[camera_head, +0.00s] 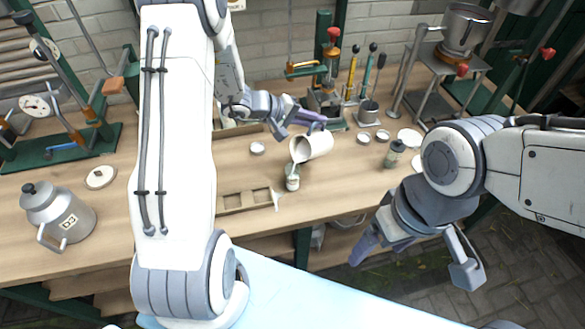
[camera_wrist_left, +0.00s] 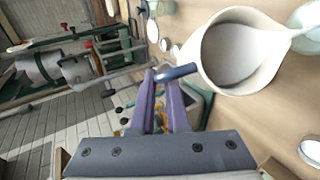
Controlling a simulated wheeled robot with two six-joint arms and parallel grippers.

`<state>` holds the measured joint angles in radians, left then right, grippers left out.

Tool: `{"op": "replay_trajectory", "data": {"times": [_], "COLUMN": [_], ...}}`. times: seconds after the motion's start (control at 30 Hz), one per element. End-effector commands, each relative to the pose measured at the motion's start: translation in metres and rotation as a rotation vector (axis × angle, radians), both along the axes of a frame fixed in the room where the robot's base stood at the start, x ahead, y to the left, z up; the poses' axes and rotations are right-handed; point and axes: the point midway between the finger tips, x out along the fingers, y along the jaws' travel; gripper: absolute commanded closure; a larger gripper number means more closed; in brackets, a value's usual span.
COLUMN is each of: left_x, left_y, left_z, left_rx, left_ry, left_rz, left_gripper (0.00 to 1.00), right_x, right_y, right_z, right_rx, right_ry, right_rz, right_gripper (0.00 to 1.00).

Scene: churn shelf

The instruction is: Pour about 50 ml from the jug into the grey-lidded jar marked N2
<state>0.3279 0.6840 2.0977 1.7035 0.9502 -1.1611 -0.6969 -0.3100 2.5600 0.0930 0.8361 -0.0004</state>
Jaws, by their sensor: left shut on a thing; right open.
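A cream jug (camera_head: 315,145) is tilted in the air over the bench, mouth down to the left. My left gripper (camera_head: 308,120) is shut on its handle; in the left wrist view the fingers (camera_wrist_left: 165,85) meet at the handle. White liquid shows inside the jug (camera_wrist_left: 232,52) and reaches its lip. A small glass jar (camera_head: 292,178) with a pale label stands upright on the bench just below the lip. My right gripper (camera_head: 415,258) is open and empty in front of the bench.
Another jar (camera_head: 395,155) stands to the right. Small round lids or dishes (camera_head: 363,138) lie nearby. A wooden tray (camera_head: 245,200) lies left of the labelled jar. A metal churn (camera_head: 60,215) stands at far left. A metal pot (camera_head: 465,28) sits on a stand at back right.

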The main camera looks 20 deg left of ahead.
Motion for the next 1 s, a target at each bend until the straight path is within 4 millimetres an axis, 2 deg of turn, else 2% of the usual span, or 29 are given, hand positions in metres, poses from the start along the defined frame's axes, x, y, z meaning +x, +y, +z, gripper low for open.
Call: {"op": "replay_trajectory", "data": {"times": [0.7, 0.77, 0.9, 1.0], "left_x": [0.001, 0.005, 0.017, 0.024], "left_y": [0.0, -0.002, -0.008, -0.012], "left_z": [0.001, 0.005, 0.013, -0.003], "left_rx": [0.0, 0.016, 0.074, 0.125], "left_ry": [0.0, 0.029, 0.156, 0.275], "left_rz": [0.0, -0.002, -0.001, -0.001], "left_gripper": [1.0, 1.0, 1.0, 1.0], "right_x": [0.0, 0.0, 0.0, 0.0], "right_y": [0.0, 0.0, 0.0, 0.0], "right_z": [0.001, 0.011, 0.05, 0.074], "right_rx": [0.0, -0.001, 0.001, 0.001], "right_ry": [0.0, 0.001, -0.001, -0.001], "right_rz": [0.0, 0.0, -0.001, -0.002], "right_gripper": [0.15, 0.15, 0.15, 0.15]}}
